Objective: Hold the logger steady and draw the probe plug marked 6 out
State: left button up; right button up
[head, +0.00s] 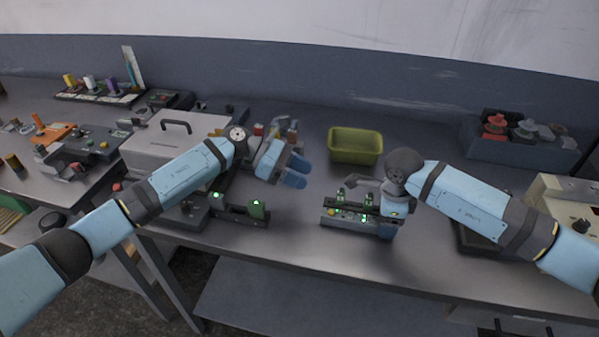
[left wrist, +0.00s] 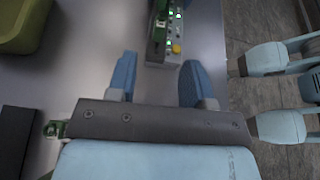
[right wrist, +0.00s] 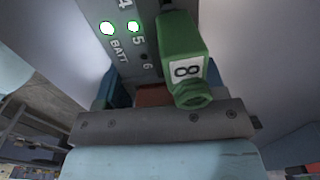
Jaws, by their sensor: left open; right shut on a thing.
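The logger (head: 345,220) is a grey box with green lights and green plugs on the bench. It also shows in the left wrist view (left wrist: 160,58), with a yellow button. My right gripper (head: 390,202) is shut on the logger's right end. The right wrist view shows the logger's panel (right wrist: 125,50) printed 4, 5, 6 and BATT. There a green plug (right wrist: 182,45) stands close before my fingers; its label looks like 8. No plug marked 6 is readable. My left gripper (head: 292,175) is open and empty, left of the logger and apart from it.
A dark holder (head: 228,212) with green parts stands left of the logger. A yellow-green bin (head: 355,146) is behind, and a grey lidded case (head: 165,145) at left. A bin of red and grey parts (head: 520,140) is at back right. Bare bench lies between holder and logger.

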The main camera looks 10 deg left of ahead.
aim_at(341, 198)
pick_arm(q)
jog(key=x, duration=1.2)
jog(key=shift+s+a+f, duration=0.1)
jog(key=shift+c, duration=0.2)
grip_shut()
